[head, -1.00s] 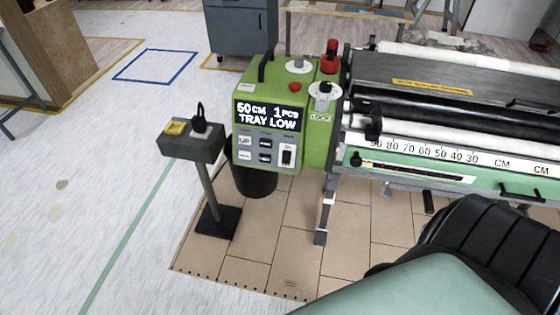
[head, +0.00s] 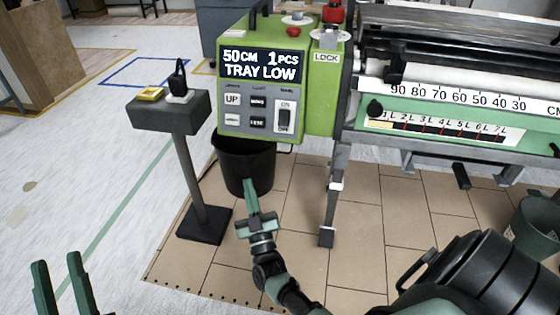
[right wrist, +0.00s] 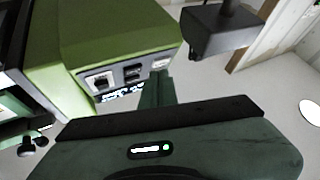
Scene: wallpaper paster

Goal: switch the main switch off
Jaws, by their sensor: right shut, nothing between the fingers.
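The green machine's (head: 322,100) front panel carries a black rocker switch (head: 284,120) in a white frame, marked ON at its top. It is the likely main switch; I cannot tell which way it is tipped. The switch also shows upside down in the right wrist view (right wrist: 101,82). My right gripper (head: 248,183) is shut and empty, pointing up below the panel, in front of the black bucket and apart from the switch. Its fingers show in the right wrist view (right wrist: 158,78). My left gripper (head: 56,260) is open and empty at the lower left.
The lit display (head: 262,65) reads 50CM 1PCS TRAY LOW. Several buttons (head: 245,108) sit left of the switch. A dark pedestal (head: 170,112) with a yellow-topped item stands left. A black bucket (head: 243,165) is below the panel, and a machine leg (head: 333,200) stands right of my right gripper.

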